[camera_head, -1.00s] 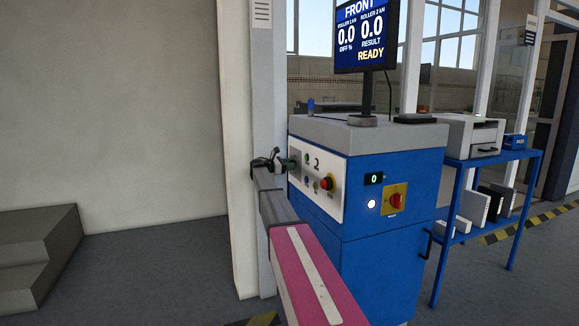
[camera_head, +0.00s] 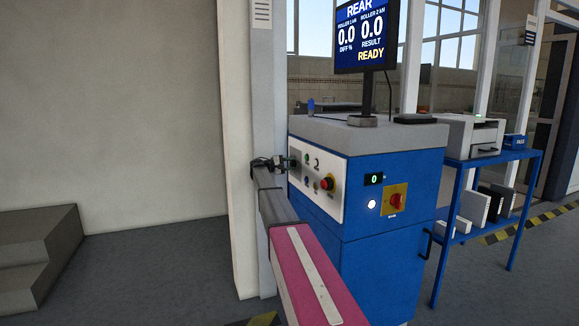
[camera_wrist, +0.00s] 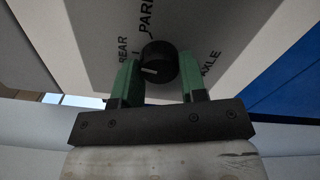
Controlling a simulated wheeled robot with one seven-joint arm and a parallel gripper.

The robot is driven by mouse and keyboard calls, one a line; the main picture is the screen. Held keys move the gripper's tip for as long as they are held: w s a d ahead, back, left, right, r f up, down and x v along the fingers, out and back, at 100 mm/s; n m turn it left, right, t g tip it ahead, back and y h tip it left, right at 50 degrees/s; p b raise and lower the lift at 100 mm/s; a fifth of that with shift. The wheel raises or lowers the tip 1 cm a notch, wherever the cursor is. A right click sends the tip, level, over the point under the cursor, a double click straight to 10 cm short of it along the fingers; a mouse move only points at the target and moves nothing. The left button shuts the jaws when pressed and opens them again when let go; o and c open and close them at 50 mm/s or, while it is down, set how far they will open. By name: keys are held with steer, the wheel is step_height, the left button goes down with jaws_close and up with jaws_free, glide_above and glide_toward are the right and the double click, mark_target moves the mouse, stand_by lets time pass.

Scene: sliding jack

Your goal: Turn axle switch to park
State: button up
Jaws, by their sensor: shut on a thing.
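The axle switch (camera_wrist: 158,62) is a round black knob with a white pointer mark, on a light grey panel. In the wrist view the words REAR, PARK and AXLE are printed around it. The pointer mark lies on the knob's left side, toward REAR, and PARK stands above the knob. My gripper (camera_wrist: 158,72) has its two green fingers on either side of the knob and is shut on it. In the head view my gripper (camera_head: 288,162) is at the left edge of the blue cabinet's front panel, and the switch is hidden there.
The monitor (camera_head: 366,36) above the blue cabinet (camera_head: 375,255) reads REAR and READY. A red button (camera_head: 327,184) and a red rotary switch on a yellow plate (camera_head: 395,198) are to the right of my gripper. A wall post (camera_head: 272,90) stands close behind it.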

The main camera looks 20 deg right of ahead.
steer(key=m, duration=0.5)
steer(key=shift+m, duration=0.3)
steer(key=m, duration=0.4)
steer(key=shift+m, duration=0.3)
steer(key=o, duration=0.9)
steer(key=shift+r, duration=0.1)
steer(key=shift+a, duration=0.1)
steer(key=a, duration=1)
steer(key=shift+s+a, duration=0.2)
steer(key=shift+a, duration=0.1)
